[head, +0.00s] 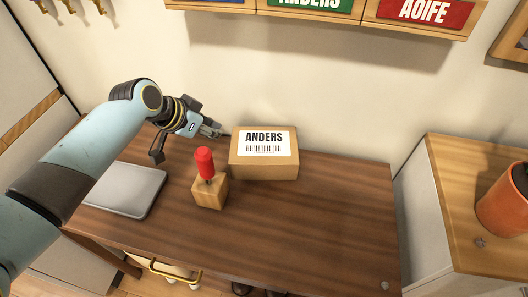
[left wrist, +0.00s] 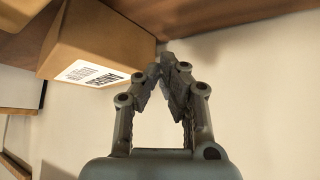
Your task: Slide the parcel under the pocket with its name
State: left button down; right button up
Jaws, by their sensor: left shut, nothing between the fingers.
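The parcel (head: 264,166) is a brown cardboard box with a white label reading ANDERS and a barcode. It stands on the dark wooden table (head: 330,215) near the wall. In the left wrist view the parcel (left wrist: 95,40) shows at the upper left. My left gripper (head: 217,133) is shut and empty at the parcel's left end; I cannot tell if it touches. Its fingertips also meet in the left wrist view (left wrist: 167,65). A green ANDERS pocket (head: 310,3) and a red AOIFE pocket (head: 426,11) hang on the wall above. My right gripper is not in view.
A red-handled tool (head: 205,163) stands in a wooden block (head: 210,194) in front of the parcel's left side. A closed grey laptop-like slab (head: 125,190) lies at the left. The table right of the parcel is clear.

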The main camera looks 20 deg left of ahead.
pick_arm(q)
jog(key=shift+f, duration=0.1)
jog(key=shift+f+b, duration=1.7)
jog(key=shift+f, duration=0.45)
